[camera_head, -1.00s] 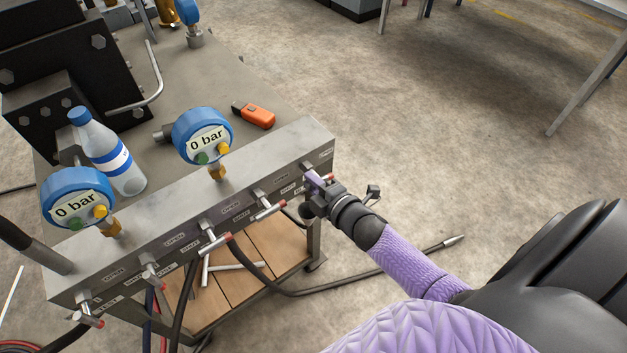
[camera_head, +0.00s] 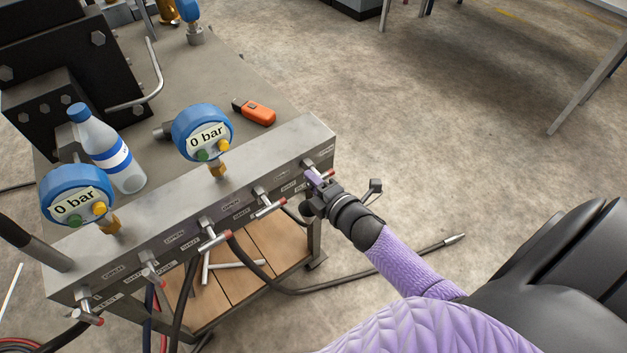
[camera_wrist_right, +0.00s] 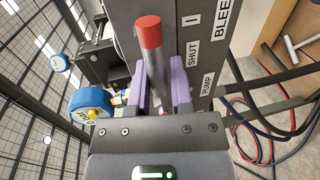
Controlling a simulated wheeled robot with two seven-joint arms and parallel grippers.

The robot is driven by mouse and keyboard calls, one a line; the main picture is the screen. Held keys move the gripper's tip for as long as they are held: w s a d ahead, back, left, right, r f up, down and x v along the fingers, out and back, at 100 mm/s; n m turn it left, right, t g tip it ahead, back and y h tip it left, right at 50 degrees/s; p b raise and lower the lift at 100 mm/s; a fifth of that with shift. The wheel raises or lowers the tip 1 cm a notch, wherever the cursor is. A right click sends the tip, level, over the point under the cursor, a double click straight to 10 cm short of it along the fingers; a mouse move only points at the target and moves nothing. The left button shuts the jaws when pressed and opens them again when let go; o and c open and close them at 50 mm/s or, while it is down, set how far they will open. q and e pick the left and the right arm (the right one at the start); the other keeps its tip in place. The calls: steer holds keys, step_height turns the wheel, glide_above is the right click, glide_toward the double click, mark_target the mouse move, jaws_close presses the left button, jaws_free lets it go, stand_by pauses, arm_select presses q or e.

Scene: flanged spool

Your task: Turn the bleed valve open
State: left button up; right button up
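The bleed valve is the rightmost T-handle (camera_head: 327,174) on the front of the grey manifold block (camera_head: 270,153), with a red tip. In the right wrist view the red-tipped handle (camera_wrist_right: 150,32) stands between my two purple fingers, beside a "SHUT" label (camera_wrist_right: 193,52) and a partly cut-off "BLEE…" label (camera_wrist_right: 222,18). My right gripper (camera_head: 314,180) is at this handle; it also shows in the wrist view (camera_wrist_right: 160,95). The fingers lie close along both sides of the bar, but whether they grip it is unclear. My left gripper is out of view.
Other T-handles (camera_head: 268,207) line the block to the left. Two blue gauges (camera_head: 202,133) stand on top, both reading 0 bar. A bottle (camera_head: 112,155) and an orange device (camera_head: 254,112) rest on the bench. Hoses (camera_head: 340,286) hang below. The floor to the right is open.

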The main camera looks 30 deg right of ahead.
steer(key=o, duration=0.3)
steer(key=shift+s, duration=0.1)
steer(key=p+v, duration=0.2)
steer(key=v, duration=0.7)
steer(key=shift+s, duration=0.35)
steer(key=shift+r, duration=0.1)
